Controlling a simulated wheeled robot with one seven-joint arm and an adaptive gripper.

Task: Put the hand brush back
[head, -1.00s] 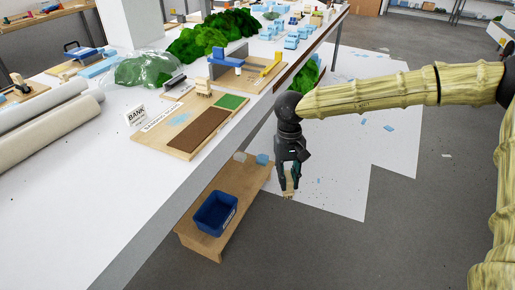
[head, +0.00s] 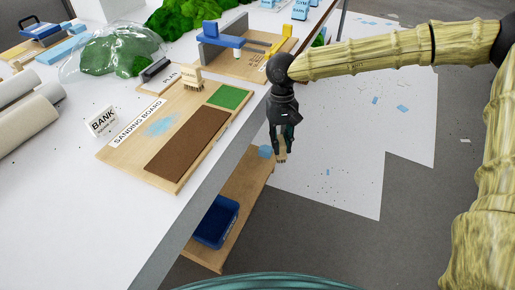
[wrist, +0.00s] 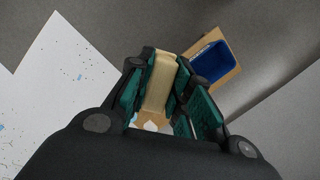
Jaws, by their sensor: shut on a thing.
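My gripper (head: 281,148) hangs fingers down beside the long white table's edge, over the floor side. It is shut on a pale wooden piece, which I take to be the hand brush (wrist: 160,82). In the wrist view the piece lies between the green finger pads; its far end is partly hidden. In the head view only a small pale tip (head: 281,158) shows below the fingers. The sanding board (head: 115,153) lies on the table to the left, with a brown strip, a green patch and blue dust on it.
A blue bin (head: 217,222) sits on a low wooden shelf (head: 246,192) below the table edge. A blue-and-yellow fixture (head: 225,40) and green model hills (head: 185,14) stand behind. White sheets lie on the floor.

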